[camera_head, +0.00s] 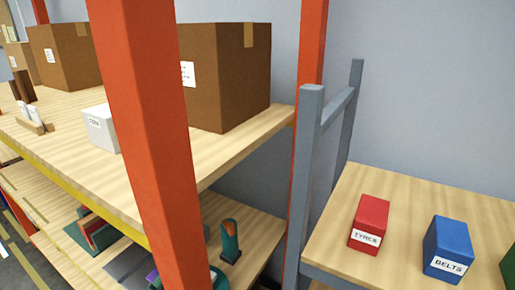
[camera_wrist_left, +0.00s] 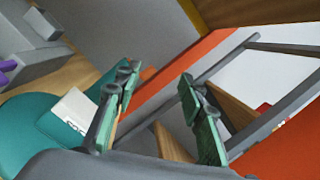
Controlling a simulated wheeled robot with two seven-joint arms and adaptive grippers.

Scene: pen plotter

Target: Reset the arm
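My left gripper (camera_wrist_left: 160,110) shows in the left wrist view, its two green-padded fingers spread apart with nothing held between them. A teal rounded part (camera_wrist_left: 35,115) lies to the left of the fingers. A small white labelled box (camera_wrist_left: 73,112) appears beside the left finger; I cannot tell whether they touch. In the head view, a teal upright piece with an orange top (camera_head: 230,240) stands on the lower shelf, partly beside the orange post. Neither gripper shows in the head view. No pen plotter can be made out clearly.
An orange rack post (camera_head: 150,140) crosses the head view. The upper shelf holds brown cartons (camera_head: 225,80) and a white box (camera_head: 101,128). A grey-framed table at right holds a red TYRES box (camera_head: 369,224) and a blue BELTS box (camera_head: 448,249). Grey bars (camera_wrist_left: 285,95) pass behind the left gripper.

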